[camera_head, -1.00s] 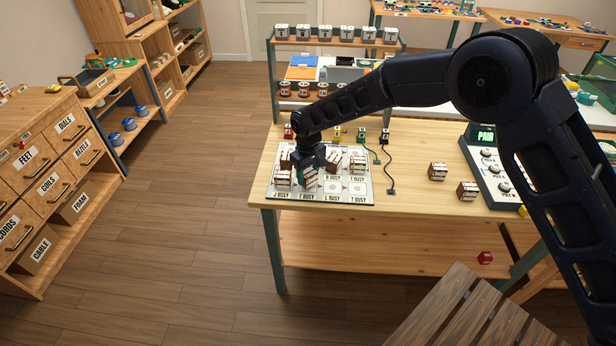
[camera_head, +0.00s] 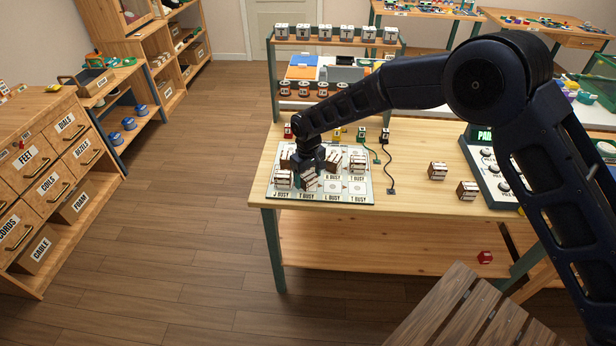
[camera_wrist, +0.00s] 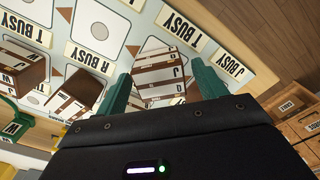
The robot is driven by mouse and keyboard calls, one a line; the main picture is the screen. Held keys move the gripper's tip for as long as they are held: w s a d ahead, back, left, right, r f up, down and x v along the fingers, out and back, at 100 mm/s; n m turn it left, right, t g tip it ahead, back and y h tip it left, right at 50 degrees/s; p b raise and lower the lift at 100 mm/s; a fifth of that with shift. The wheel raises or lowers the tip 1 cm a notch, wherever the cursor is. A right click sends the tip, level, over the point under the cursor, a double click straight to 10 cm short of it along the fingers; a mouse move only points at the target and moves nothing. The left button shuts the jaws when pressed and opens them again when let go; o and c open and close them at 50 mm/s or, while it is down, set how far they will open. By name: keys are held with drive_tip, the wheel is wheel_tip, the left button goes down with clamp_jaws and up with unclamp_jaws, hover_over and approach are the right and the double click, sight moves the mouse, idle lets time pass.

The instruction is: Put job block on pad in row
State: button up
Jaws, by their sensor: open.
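My gripper (camera_head: 309,176) is low over the front left part of a pale board (camera_head: 366,198) with marked square pads. In the wrist view, its green fingers (camera_wrist: 165,82) are open, one on each side of a brown-and-white lettered block (camera_wrist: 162,73). This block (camera_head: 311,184) looks turned askew in the head view. It seems to be at the board's surface; its underside is hidden. Other blocks stand on the board, including one at front left (camera_head: 283,179) and two behind (camera_head: 334,163) (camera_head: 357,164).
Two more blocks (camera_head: 437,171) (camera_head: 467,190) stand on the wooden table to the right, before a dial console (camera_head: 492,172). Small coloured pieces with cables (camera_head: 361,134) are behind the board. A red piece (camera_head: 485,257) lies on the lower shelf. Empty pads (camera_wrist: 100,36) show in the wrist view.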

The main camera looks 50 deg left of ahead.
sight(308, 175)
wheel_tip(308, 175, up, 12)
idle(0.5)
